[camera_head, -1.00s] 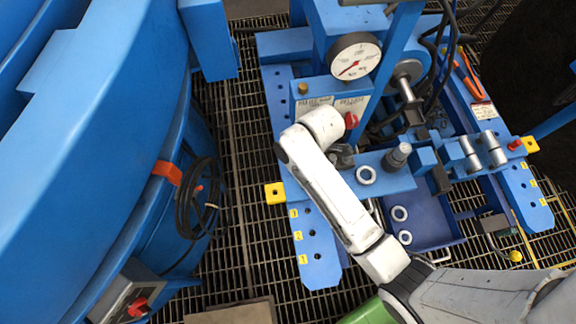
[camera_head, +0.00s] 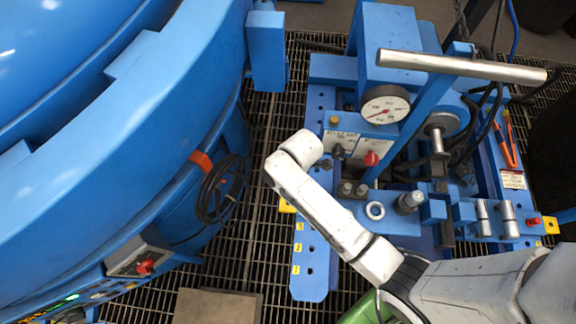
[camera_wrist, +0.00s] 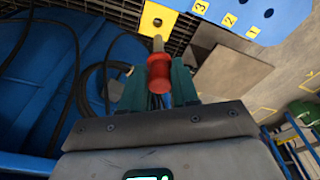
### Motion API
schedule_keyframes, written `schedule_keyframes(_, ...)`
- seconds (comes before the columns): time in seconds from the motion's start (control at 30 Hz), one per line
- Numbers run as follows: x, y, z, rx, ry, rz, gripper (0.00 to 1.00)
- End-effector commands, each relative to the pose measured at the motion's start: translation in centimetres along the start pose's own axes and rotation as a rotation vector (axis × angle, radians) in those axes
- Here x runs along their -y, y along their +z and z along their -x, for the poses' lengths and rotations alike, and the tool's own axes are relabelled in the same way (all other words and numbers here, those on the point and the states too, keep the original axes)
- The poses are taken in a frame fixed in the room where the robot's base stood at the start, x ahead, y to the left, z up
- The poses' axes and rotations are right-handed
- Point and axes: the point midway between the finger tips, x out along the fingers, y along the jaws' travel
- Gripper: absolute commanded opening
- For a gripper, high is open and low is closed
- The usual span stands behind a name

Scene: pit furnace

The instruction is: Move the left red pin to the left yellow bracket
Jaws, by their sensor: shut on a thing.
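The left red pin (camera_wrist: 159,80) is in the wrist view, a red cylinder with a pale metal tip pointing away from me. My gripper (camera_wrist: 158,68) is shut on it with its green fingers on both sides. The left yellow bracket (camera_wrist: 157,20), a yellow plate with a dark hole, lies just beyond the pin's tip. The tip overlaps its lower edge in the picture; I cannot tell whether they touch. My gripper and the held pin are hidden there.
A second red pin (camera_head: 534,222) stands beside the right yellow bracket (camera_head: 551,226). A gauge (camera_head: 386,104), a red knob (camera_head: 371,159) and metal cylinders crowd the blue machine. The large blue furnace (camera_head: 120,140) and a coiled black cable (camera_head: 222,190) are left, with floor grating between.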

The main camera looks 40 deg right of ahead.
Motion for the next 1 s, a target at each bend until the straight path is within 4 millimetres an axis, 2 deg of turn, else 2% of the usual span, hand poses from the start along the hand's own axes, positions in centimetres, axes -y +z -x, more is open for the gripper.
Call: schedule_keyframes(1.0, 0.0, 0.9, -5.6, 0.0, 0.0, -0.001, 0.0)
